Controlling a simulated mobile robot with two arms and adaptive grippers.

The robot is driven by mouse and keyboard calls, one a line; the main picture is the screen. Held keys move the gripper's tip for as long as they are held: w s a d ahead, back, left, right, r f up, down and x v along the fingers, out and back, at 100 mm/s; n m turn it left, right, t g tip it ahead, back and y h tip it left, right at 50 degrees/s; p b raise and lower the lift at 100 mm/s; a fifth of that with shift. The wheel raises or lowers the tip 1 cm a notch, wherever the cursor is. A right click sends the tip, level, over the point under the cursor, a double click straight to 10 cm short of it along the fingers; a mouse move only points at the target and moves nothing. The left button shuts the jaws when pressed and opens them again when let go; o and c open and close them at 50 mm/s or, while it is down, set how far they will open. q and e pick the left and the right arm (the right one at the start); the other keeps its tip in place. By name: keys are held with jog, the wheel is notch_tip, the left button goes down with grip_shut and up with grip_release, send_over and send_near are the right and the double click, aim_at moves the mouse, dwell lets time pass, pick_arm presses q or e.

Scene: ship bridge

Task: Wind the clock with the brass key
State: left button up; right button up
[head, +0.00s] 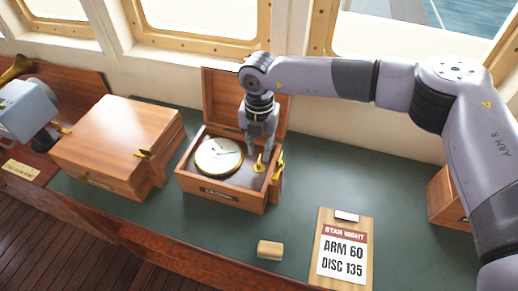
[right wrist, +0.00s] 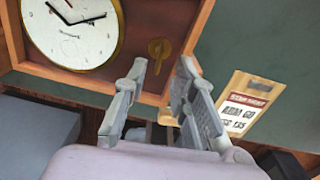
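The clock (head: 219,156) has a white dial with a brass rim and dark hands. It sits face up in the open wooden box; its dial also shows in the right wrist view (right wrist: 70,28). The brass key (head: 259,164) is on the box panel to the right of the clock; in the right wrist view the key (right wrist: 159,48) appears beyond the fingertips. My right gripper (head: 260,147) points down over the box's right part, close to the key. In the right wrist view its fingers (right wrist: 162,70) are apart with nothing held between them. My left gripper is not recognizable.
A closed wooden box (head: 115,140) stands left of the clock box. A small wooden block (head: 270,250) and a clipboard card (head: 342,255) lie in front. A grey device (head: 25,108) is at the left edge. Green desktop around the clipboard is clear.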

aim_at(259, 163)
jog(key=shift+f+p, duration=0.4)
jog(key=shift+f, duration=1.4)
jog(key=shift+c, duration=0.5)
grip_shut()
